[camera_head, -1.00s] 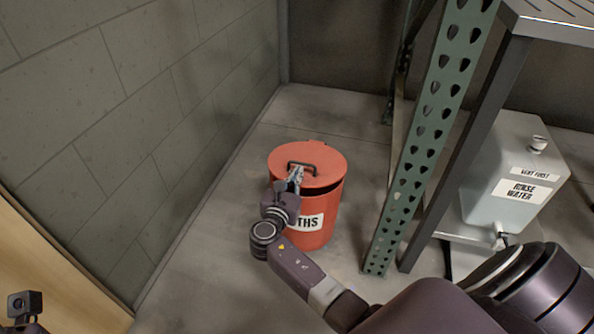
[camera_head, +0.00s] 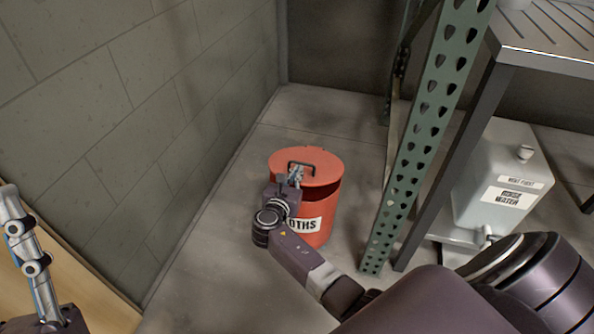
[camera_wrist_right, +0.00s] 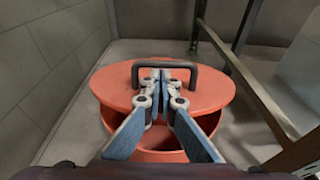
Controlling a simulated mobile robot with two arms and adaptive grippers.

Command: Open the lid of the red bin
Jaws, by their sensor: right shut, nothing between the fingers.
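The red bin (camera_head: 322,222) stands on the floor near the wall corner, with a white label partly hidden by my right arm. Its round red lid (camera_head: 325,168) is tilted, its near edge raised above the rim; the gap also shows in the right wrist view below the lid (camera_wrist_right: 215,92). A dark handle (camera_head: 302,163) arches over the lid. My right gripper (camera_head: 296,175) is shut and empty, its fingertips at the handle (camera_wrist_right: 190,68); I cannot tell whether they are hooked under it. My left gripper (camera_head: 12,200) is at the left edge, away from the bin.
A green perforated rack post (camera_head: 425,140) stands close to the right of the bin. A grey container (camera_head: 500,180) with labels sits further right under a metal shelf (camera_head: 550,40). A block wall (camera_head: 130,120) is on the left. Some floor between wall and bin is clear.

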